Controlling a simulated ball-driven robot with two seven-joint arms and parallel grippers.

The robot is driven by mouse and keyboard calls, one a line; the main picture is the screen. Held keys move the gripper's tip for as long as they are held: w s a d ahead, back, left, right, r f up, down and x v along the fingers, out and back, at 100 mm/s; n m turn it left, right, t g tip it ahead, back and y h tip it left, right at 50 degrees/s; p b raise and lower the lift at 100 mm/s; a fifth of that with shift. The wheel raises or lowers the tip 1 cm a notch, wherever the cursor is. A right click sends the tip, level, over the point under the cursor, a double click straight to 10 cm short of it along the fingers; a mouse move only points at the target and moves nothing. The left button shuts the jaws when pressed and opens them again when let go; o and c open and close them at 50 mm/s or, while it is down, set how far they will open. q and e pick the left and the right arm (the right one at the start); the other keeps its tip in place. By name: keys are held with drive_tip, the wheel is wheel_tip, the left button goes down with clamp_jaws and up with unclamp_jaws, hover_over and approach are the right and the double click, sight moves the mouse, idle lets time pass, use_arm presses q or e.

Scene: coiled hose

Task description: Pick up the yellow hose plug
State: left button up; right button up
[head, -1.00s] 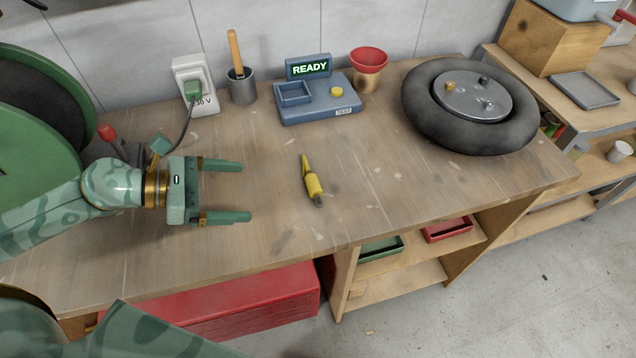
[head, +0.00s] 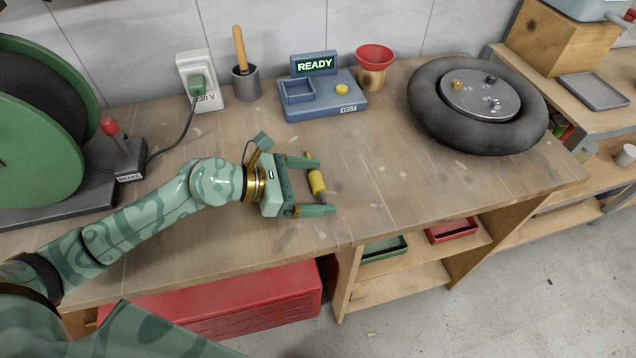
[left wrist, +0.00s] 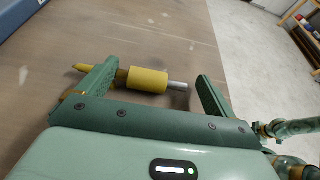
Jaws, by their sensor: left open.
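The yellow hose plug (head: 317,182) lies on the wooden workbench. In the left wrist view the plug (left wrist: 148,80) shows a thick yellow body, a grey metal tip to the right and a narrow yellow end to the left. My left gripper (head: 322,184) is open, with the plug's body between its two fingers. In the left wrist view the gripper's fingers (left wrist: 155,85) stand on either side; the left finger hides part of the narrow end. Whether a finger touches the plug I cannot tell. My right gripper is not in view.
A blue test station (head: 330,104) reading READY, a red funnel (head: 374,60) and a brush holder (head: 246,84) stand at the back. A black tyre (head: 435,122) lies to the right. A green reel (head: 35,150) and a brake lever (head: 122,155) are at the left. Bench right of the gripper is clear.

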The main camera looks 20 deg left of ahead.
use_arm(q)
drive_tip(key=c, duration=1.1)
drive_tip(key=shift+o, duration=0.2)
drive_tip(key=shift+r, duration=0.1)
